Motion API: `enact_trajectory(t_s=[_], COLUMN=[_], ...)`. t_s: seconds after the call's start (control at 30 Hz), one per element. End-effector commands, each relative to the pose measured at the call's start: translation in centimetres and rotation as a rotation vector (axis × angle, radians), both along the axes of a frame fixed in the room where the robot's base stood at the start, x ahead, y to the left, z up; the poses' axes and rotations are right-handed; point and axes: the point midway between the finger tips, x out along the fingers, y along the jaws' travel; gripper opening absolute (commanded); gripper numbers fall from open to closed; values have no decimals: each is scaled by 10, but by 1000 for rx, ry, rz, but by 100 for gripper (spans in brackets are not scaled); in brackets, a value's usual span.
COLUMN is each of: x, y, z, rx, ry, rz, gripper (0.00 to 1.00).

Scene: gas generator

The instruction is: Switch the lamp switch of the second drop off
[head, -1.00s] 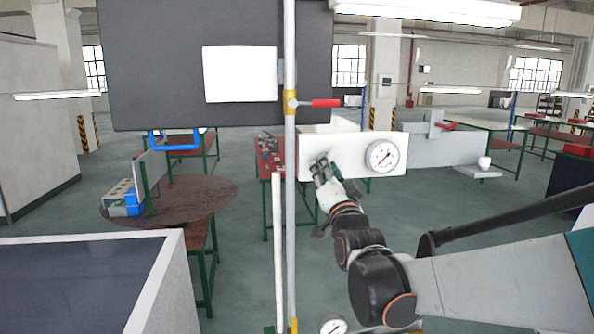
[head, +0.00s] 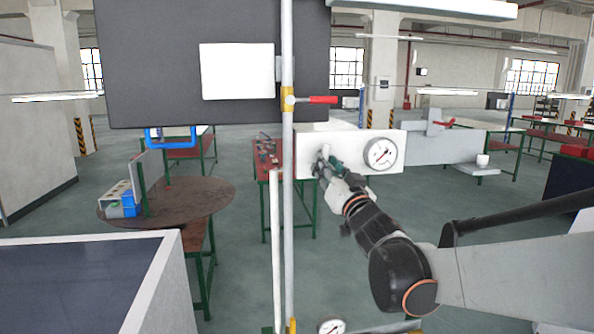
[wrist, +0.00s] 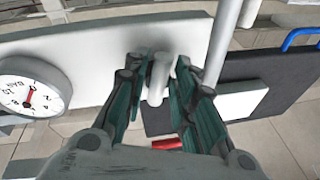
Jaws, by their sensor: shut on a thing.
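A white panel (head: 346,152) carries a round gauge (head: 380,154) on its right side. A short light-grey cylindrical knob (wrist: 157,78) stands out from the panel and looks like the lamp switch. In the wrist view, my gripper (wrist: 156,66) has a dark green finger on each side of the knob and is shut on it. In the head view, my gripper (head: 322,162) is at the left part of the panel. My fingers largely hide the knob there, and no marking on it is readable.
A vertical grey pipe (head: 287,210) with a red-handled valve (head: 322,100) stands just left of the panel. A dark board (head: 160,60) hangs at upper left. A round brown table (head: 190,200) stands at left, and a grey-walled box (head: 165,280) at lower left.

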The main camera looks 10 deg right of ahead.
Motion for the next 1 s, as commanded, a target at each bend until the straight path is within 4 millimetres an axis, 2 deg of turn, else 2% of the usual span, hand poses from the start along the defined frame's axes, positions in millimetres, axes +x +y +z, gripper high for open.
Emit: enact_trajectory(t_s=[0.4, 1.0], x=[1, 2], y=[-5, -5], z=[3, 3], rx=[-228, -275], ry=[-2, -2], rz=[1, 1], gripper=[1, 0])
